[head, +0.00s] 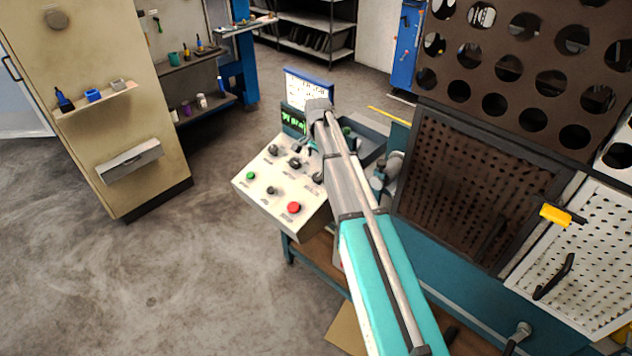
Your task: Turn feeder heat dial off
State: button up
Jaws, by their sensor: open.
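A sloped cream control panel (262,205) stands at the middle of the head view. It carries several dark dials: one at the upper left (272,150), one in the middle of the upper row (295,163), one at the right (318,177) beside my arm, and one lower down (272,190). Their labels are too small to read, so I cannot tell which is the feeder heat dial or how it is set. My gripper (304,147) is small and dark, open above the panel's far edge, partly hidden by my arm. No contact with a dial shows.
The panel also has a green button (250,175) and a red button (294,208). A green-lit display (293,121) and a white sign (308,90) stand behind it. A perforated dark rack (460,190) stands right. A beige cabinet (95,100) stands left, with clear floor between.

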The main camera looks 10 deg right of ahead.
aim_at(318, 176)
jog(key=shift+f+b, duration=3.8)
jog(key=shift+f, duration=0.3)
jog(key=shift+c, duration=0.2)
